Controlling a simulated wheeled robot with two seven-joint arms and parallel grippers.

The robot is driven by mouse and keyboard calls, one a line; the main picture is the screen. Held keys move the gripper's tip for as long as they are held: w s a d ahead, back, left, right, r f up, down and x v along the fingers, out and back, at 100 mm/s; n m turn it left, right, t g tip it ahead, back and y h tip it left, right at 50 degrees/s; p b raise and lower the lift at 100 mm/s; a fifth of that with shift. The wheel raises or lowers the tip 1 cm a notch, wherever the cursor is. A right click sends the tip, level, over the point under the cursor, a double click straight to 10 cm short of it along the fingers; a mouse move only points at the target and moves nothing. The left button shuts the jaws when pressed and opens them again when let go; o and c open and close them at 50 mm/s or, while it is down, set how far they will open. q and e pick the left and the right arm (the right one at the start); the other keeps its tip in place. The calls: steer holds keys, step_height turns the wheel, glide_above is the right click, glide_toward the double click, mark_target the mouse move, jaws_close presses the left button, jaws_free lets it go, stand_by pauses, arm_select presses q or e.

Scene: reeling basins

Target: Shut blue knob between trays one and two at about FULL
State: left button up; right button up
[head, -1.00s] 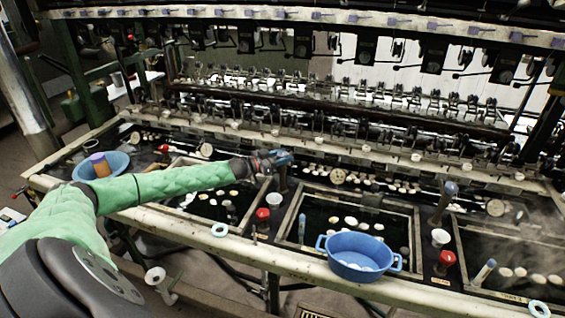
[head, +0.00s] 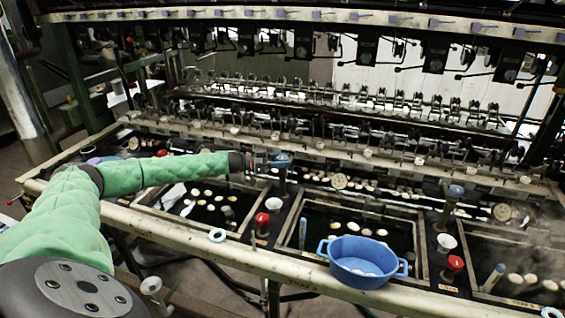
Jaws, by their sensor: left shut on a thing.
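The blue knob (head: 284,157) tops a dark upright post between the left tray (head: 152,205) and the middle tray (head: 292,222). My left gripper (head: 276,160) reaches it from the left and is shut on it. The jaws and the near side of the knob are small and dark, so the knob's turn and any setting mark cannot be read. A second blue knob (head: 455,192) stands free between the middle tray and the right tray (head: 455,245). My right gripper is not in view.
A blue two-handled basin (head: 362,258) sits on the front rim of the middle tray. Red knobs (head: 262,219) and (head: 455,263) stand near the front edge, with a white funnel-like cup (head: 446,241) nearby. Reeling machinery runs along the back.

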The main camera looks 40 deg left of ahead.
arm_select(q)
steer(key=shift+w+a+m+g+h, duration=0.1)
steer(key=shift+m+g+h, duration=0.4)
steer(key=shift+g, duration=0.1)
steer(key=shift+r+m+g+h+b, duration=0.1)
steer(key=shift+m+g+h+b, duration=0.2)
steer(key=shift+m+g+b, duration=0.15)
steer(key=o, duration=0.8)
steer(key=shift+o, duration=0.8)
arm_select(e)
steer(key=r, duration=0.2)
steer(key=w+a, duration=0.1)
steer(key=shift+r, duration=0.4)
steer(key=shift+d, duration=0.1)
